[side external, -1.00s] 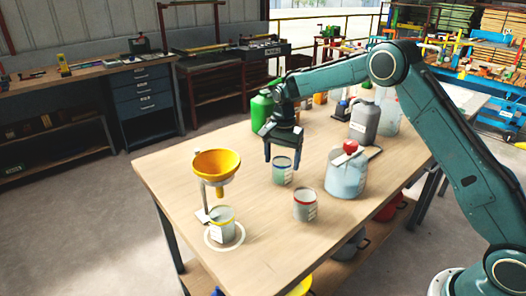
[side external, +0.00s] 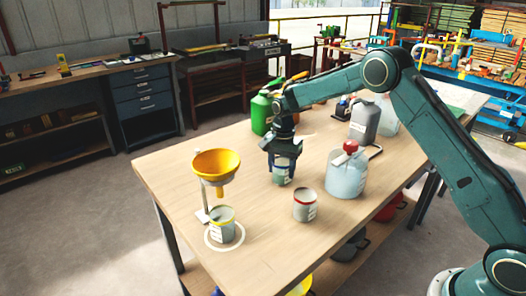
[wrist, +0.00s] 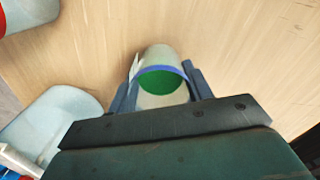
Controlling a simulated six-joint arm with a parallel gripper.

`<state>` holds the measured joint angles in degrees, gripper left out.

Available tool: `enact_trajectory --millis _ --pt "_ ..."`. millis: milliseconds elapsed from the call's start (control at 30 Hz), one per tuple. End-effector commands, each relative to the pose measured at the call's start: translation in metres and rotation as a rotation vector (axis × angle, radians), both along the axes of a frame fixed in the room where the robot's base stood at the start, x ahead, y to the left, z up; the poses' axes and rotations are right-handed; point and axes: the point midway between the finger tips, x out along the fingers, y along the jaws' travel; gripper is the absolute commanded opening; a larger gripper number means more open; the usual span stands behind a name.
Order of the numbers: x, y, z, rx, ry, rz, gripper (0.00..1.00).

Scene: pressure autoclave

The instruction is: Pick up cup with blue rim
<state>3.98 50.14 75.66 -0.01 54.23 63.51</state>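The cup with the blue rim (side external: 281,178) stands upright on the table, pale with a label. In the wrist view the blue-rimmed cup (wrist: 160,82) shows green contents inside. My gripper (side external: 283,164) points down over it, with one finger on each side of the cup. In the wrist view my gripper (wrist: 161,88) has its fingers apart around the cup, close to its walls. I cannot tell whether they touch it. The fingers hide part of the cup in the side view.
A red-rimmed cup (side external: 305,205) stands in front. A yellow-rimmed cup (side external: 222,224) stands under a yellow funnel (side external: 216,164). A large pale jug with a red cap (side external: 345,178) is to the right. A green bottle (side external: 260,112) and grey bottle (side external: 364,122) stand behind.

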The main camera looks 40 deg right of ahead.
Motion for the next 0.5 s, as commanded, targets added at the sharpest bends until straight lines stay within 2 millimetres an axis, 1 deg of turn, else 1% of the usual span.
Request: enact_trajectory --millis 33,67,100,133,500 --pt "0.0000 0.0000 0.0002 0.000 0.000 0.000 0.40" --pt "0.0000 0.0000 0.0002 0.000 0.000 0.000 0.34" --pt "0.0000 0.0000 0.0002 0.000 0.000 0.000 0.26" --pt "0.0000 -0.0001 0.0002 0.000 0.000 0.000 0.25" --pt "0.0004 -0.0001 0.0040 -0.001 -0.001 0.000 0.25"
